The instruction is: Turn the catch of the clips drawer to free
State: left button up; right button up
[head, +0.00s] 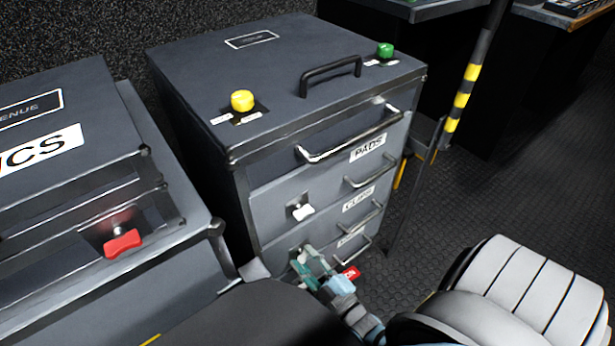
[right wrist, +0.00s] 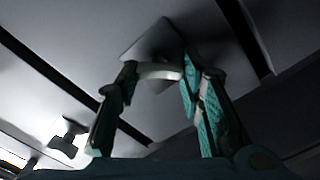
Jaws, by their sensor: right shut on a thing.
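The grey drawer cabinet (head: 205,130) stands in the middle of the head view. A label that seems to read CLIPS (head: 358,199) is on its front, below the PADS label (head: 368,148). A white catch (head: 302,211) shows on the front, clear of my gripper. My right gripper (head: 310,266) is lower on the front, mostly covering whatever it holds there. In the right wrist view its fingers are shut on a pale catch (right wrist: 160,72) in front of a square plate (right wrist: 148,42). I cannot tell for certain which label belongs to this catch. My left gripper is out of view.
A second cabinet with a red catch (head: 122,243) stands close on the left. Bar handles (head: 345,143) stick out of the drawer fronts. A yellow knob (head: 242,100) and a green knob (head: 385,50) are on top. A striped post (head: 460,95) rises right of the cabinet.

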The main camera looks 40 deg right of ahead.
jog(key=n, duration=0.7)
jog(key=shift+f, duration=0.1)
dwell(0.4)
jog(key=o, duration=1.2)
jog(key=shift+c, duration=0.2)
jog(key=shift+s, duration=0.1)
jog(key=s, duration=1.1)
jog(key=shift+s+a, duration=0.15)
jog(key=shift+s, duration=0.25)
